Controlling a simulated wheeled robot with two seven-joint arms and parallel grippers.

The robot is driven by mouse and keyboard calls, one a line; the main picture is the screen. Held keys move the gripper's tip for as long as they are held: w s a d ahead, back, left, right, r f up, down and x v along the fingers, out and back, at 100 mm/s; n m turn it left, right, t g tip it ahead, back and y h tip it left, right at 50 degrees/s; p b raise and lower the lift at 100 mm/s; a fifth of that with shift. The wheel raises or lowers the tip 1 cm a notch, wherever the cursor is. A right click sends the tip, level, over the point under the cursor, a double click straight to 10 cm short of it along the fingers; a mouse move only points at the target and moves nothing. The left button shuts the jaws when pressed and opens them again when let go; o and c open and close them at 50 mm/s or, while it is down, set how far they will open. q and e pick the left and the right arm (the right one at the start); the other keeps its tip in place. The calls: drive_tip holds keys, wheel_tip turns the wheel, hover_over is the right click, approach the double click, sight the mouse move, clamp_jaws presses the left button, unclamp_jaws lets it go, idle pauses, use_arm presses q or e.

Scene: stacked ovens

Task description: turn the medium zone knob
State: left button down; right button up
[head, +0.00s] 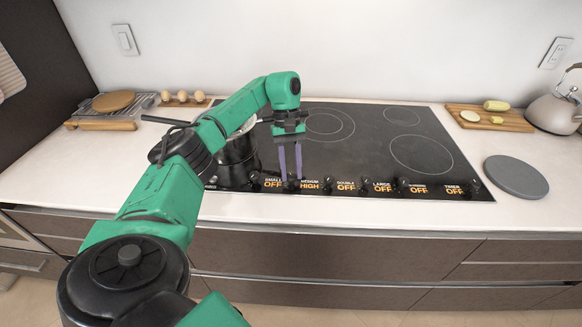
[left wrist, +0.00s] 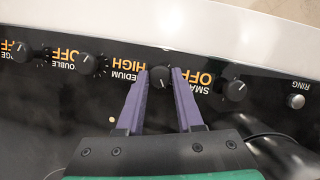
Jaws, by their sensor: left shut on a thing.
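The black cooktop (head: 350,120) has a row of knobs along its front edge. The medium zone knob (left wrist: 160,77) is black and sits beside the orange label HIGH. My left gripper (head: 291,178) comes down from above onto the front of the cooktop. In the left wrist view its purple fingers (left wrist: 160,82) stand on both sides of the medium knob, shut on it. In the head view the fingers mostly hide that knob. My right gripper is in neither view.
The small zone knob (left wrist: 234,90) and double zone knob (left wrist: 91,64) flank it and their labels read OFF. A dark pot (head: 238,160) stands at the cooktop's left, behind my arm. A grey round board (head: 516,176) lies to the right.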

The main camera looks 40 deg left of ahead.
use_arm(q)
drive_tip(key=c, duration=0.6)
unclamp_jaws()
drive_tip(key=shift+o, duration=0.2)
drive_tip(key=v, duration=0.2)
drive_tip(key=shift+w+a+r+b, duration=0.1)
drive_tip(key=shift+w+r+b, duration=0.05)
drive_tip(key=shift+r+b, duration=0.15)
drive_tip(key=p+v, duration=0.9)
drive_tip(key=v, duration=0.3)
drive_tip(key=shift+a+f, duration=0.1)
